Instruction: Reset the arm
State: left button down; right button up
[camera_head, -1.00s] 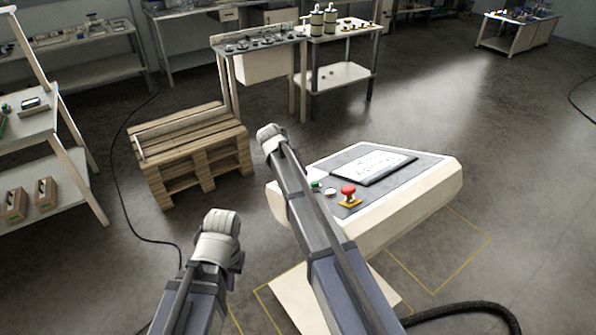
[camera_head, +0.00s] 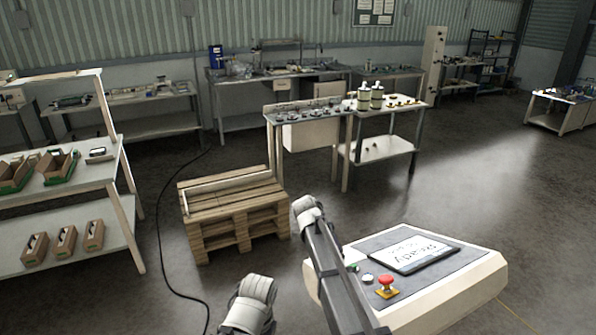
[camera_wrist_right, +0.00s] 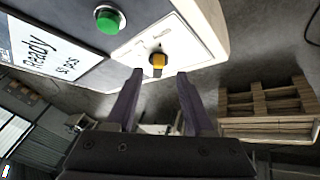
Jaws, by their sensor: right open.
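My right gripper (camera_wrist_right: 160,74) is open in the right wrist view, with nothing between its two dark fingers. An orange-yellow knob (camera_wrist_right: 158,60) on a white plate and a green button (camera_wrist_right: 108,18) lie beyond the fingertips; contact is not visible. My right arm (camera_head: 330,262) reaches up in front of the console (camera_head: 455,295) in the head view, its gripper hidden. Only a bent part of my left arm (camera_head: 250,302) shows at the bottom, and its gripper is out of view.
The console carries a red button (camera_head: 387,283) and a display (camera_head: 415,254) reading "Ready". A wooden pallet (camera_head: 235,215) stands left of it, with a shelf rack (camera_head: 75,195) farther left. Work tables (camera_head: 345,115) stand behind. Grey floor is open at right.

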jog(key=s+a+f+n+g+y+b, duration=0.1)
jog(key=s+a+f+n, duration=0.1)
jog(key=s, duration=0.8)
jog(key=s+a+f+n+g+y+b, duration=0.1)
jog(key=s+a, duration=0.4)
jog(key=s, duration=0.6)
jog(key=s+a+f+n+g+y+b, duration=0.1)
jog(key=s+a+n, duration=0.3)
jog(key=s, duration=0.7)
jog(key=shift+s+a+f+n+y, duration=0.15)
jog(key=shift+a+f+n+y, duration=0.15)
jog(key=shift+f, duration=0.6)
jog(key=shift+d+r, duration=0.1)
jog(key=shift+r, duration=0.05)
